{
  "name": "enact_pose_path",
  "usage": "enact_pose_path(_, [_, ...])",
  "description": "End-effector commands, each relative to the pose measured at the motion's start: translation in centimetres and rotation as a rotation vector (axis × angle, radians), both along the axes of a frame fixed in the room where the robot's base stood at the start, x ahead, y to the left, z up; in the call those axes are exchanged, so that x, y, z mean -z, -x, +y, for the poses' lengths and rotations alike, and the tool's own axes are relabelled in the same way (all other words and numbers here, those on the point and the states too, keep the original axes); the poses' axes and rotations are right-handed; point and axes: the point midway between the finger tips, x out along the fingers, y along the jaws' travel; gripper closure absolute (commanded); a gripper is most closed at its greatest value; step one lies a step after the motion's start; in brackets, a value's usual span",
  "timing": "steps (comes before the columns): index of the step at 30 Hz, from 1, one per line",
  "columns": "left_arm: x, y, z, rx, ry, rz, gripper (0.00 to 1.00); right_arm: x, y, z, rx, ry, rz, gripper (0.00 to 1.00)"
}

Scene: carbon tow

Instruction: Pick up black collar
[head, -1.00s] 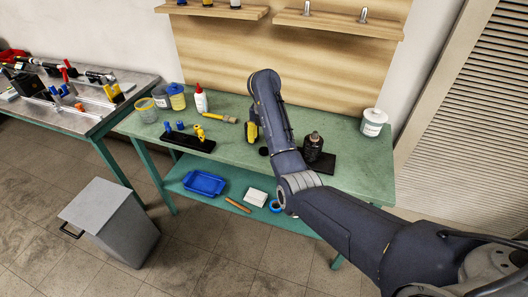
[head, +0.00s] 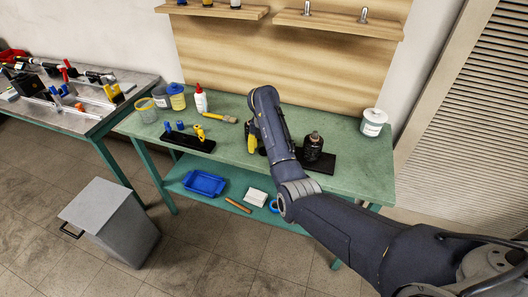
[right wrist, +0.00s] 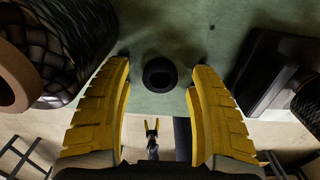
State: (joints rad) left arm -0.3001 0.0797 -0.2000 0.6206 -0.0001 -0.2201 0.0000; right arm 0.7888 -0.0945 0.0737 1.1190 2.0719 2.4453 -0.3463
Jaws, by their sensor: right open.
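The black collar (right wrist: 159,74) is a small dark ring lying on the green bench top. In the right wrist view it sits between and slightly beyond the tips of my right gripper (right wrist: 162,68), apart from both yellow fingers. My right gripper is open and empty. In the head view my right gripper (head: 256,145) is low over the middle of the bench, and it and the arm largely hide the collar. A small yellow two-pronged shape far below in the right wrist view may be my left gripper (right wrist: 152,128); it is too small to judge.
A dark spool-like item (head: 313,146) stands on a black base (head: 325,164) close right of my arm. A black rack (head: 188,141) with blue and yellow pieces is at left.

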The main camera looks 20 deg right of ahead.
Motion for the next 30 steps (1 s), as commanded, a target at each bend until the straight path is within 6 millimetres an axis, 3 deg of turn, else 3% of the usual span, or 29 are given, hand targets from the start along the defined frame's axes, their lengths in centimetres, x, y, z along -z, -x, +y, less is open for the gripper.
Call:
enact_pose_path(5, [0.00, -0.01, 0.01, 0.000, 0.000, 0.000, 0.27, 0.00, 0.02, 0.03, 0.000, -0.001, 0.001, 0.41])
enact_pose_path(20, [0.00, 0.01, 0.01, 0.000, 0.000, 0.000, 0.27, 0.01, 0.03, 0.03, 0.000, -0.001, 0.001, 0.99])
enact_pose_path(30, [0.00, 0.01, 0.01, 0.000, 0.000, 0.000, 0.27, -0.08, 0.01, 0.12, -0.002, -0.001, 0.002, 1.00])
